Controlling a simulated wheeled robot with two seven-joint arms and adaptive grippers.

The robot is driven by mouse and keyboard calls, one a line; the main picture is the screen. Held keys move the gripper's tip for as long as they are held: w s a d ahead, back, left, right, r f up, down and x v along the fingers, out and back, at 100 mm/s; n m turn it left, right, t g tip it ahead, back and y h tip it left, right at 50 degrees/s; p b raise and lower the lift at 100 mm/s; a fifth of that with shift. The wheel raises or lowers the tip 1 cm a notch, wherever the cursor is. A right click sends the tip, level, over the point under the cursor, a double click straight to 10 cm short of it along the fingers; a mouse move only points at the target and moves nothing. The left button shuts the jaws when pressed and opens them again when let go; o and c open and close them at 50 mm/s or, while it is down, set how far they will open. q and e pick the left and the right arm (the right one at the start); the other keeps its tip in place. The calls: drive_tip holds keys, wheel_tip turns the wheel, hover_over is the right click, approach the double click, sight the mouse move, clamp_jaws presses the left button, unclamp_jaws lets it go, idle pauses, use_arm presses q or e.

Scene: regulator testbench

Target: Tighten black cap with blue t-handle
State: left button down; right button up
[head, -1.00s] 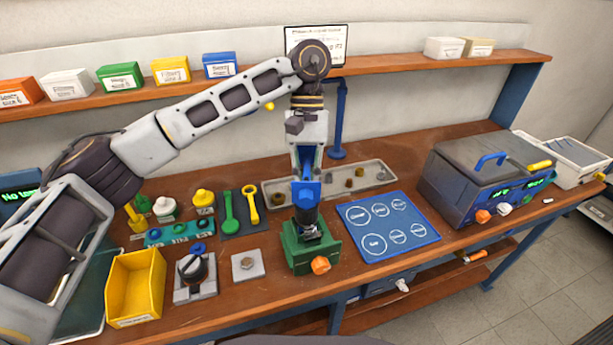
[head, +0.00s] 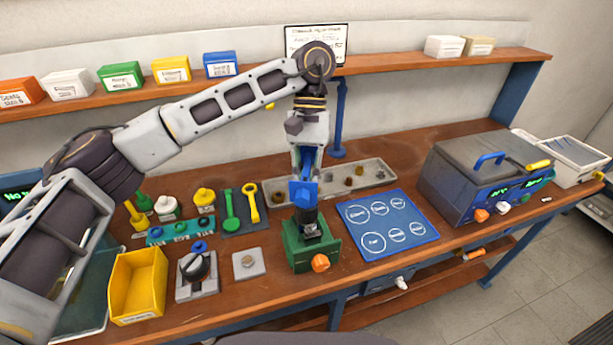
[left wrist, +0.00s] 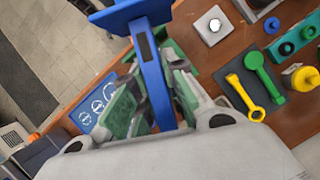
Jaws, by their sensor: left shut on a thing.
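My left gripper (left wrist: 152,100) is shut on the blue t-handle (left wrist: 150,65), with its green-padded fingers on either side of the shaft. In the head view, my left gripper (head: 306,168) points down over the green vise (head: 312,254). The blue t-handle (head: 303,193) shows below the gripper, directly above the black cap (head: 306,219) in the vise. The t-handle looks close to or on the cap; I cannot tell whether they are engaged. The cap is hidden in the left wrist view. My right gripper is not in view.
Left of the vise are a plate with a nut (head: 248,263), a black-knobbed fixture (head: 196,272) and a yellow bin (head: 137,285). Green and yellow wrenches (head: 250,205) lie behind. A blue mat (head: 388,225) and a grey machine (head: 485,178) are to the right.

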sight(306, 171)
use_arm(q)
drive_tip(key=shift+r+m, duration=0.1)
drive_tip(key=shift+m, duration=0.2)
idle(0.5)
idle(0.9)
drive_tip(key=shift+r+p, duration=1.15)
drive_tip(key=shift+r, duration=0.4)
idle(1.0)
drive_tip(key=shift+r+p, duration=1.9)
drive_tip(key=shift+r, duration=0.55)
